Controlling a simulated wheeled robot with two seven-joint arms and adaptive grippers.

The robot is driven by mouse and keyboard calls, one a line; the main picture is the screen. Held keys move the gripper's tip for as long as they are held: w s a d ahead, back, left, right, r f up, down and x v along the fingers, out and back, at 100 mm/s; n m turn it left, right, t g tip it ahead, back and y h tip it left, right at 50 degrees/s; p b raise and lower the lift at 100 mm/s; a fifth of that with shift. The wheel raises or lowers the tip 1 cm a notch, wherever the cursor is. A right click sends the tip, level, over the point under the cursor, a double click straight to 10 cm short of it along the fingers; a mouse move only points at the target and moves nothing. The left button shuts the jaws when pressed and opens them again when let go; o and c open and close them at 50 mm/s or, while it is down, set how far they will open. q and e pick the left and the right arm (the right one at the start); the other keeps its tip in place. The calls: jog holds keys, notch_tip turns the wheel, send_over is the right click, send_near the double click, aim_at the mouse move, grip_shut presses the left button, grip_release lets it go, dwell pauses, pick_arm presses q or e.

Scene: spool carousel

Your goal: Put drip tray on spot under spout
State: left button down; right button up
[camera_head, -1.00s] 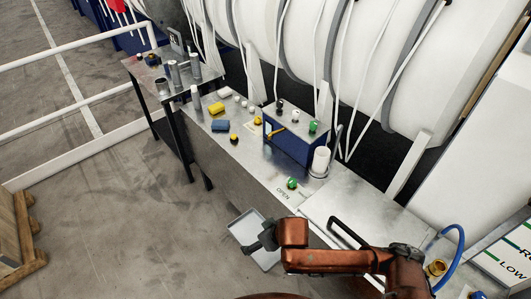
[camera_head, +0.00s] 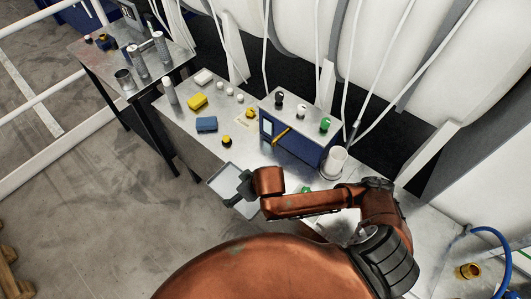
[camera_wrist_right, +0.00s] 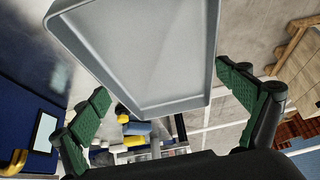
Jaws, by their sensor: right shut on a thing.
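The drip tray (camera_head: 221,178) is a shallow light-grey rectangular tray with a raised rim. My right gripper (camera_head: 241,189) is shut on it and holds it by the front edge of the metal bench (camera_head: 188,114), left of the blue box. In the right wrist view the tray (camera_wrist_right: 150,50) fills the top, between the green-padded fingers of the gripper (camera_wrist_right: 165,100). A white cup (camera_head: 334,162) stands on a round base at the box's right end, beside a thin grey rod. I cannot make out the spout or the spot under it. My left gripper is not in view.
The blue box (camera_head: 292,148) carries several knobs and a yellow handle (camera_head: 281,137). A yellow block (camera_head: 198,102), a blue block (camera_head: 206,124) and small knobs occupy the bench's left part. My right arm covers part of the bench front. A brass fitting (camera_head: 467,271) lies far right.

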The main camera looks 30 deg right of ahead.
jog(key=shift+w+d, duration=0.7)
jog(key=shift+d, duration=0.35)
jog(key=w+d, duration=0.2)
jog(key=d, duration=0.3)
jog(key=w+d+f, duration=0.1)
jog(key=w+d, duration=0.1)
jog(key=d, duration=0.3)
jog(key=w+d, duration=0.2)
jog(key=d, duration=0.4)
jog(key=shift+w+f+p, duration=0.15)
jog(key=shift+f+p, duration=0.1)
jog(key=shift+p, duration=0.1)
jog(key=shift+f, duration=0.4)
notch_tip(320, 180, down, 4)
jog(key=shift+d+f, duration=0.15)
jog(key=shift+f, duration=0.1)
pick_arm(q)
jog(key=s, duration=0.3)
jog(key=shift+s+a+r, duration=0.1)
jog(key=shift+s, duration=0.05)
pick_arm(e)
jog(key=shift+w, duration=0.1)
jog(key=shift+f, duration=0.1)
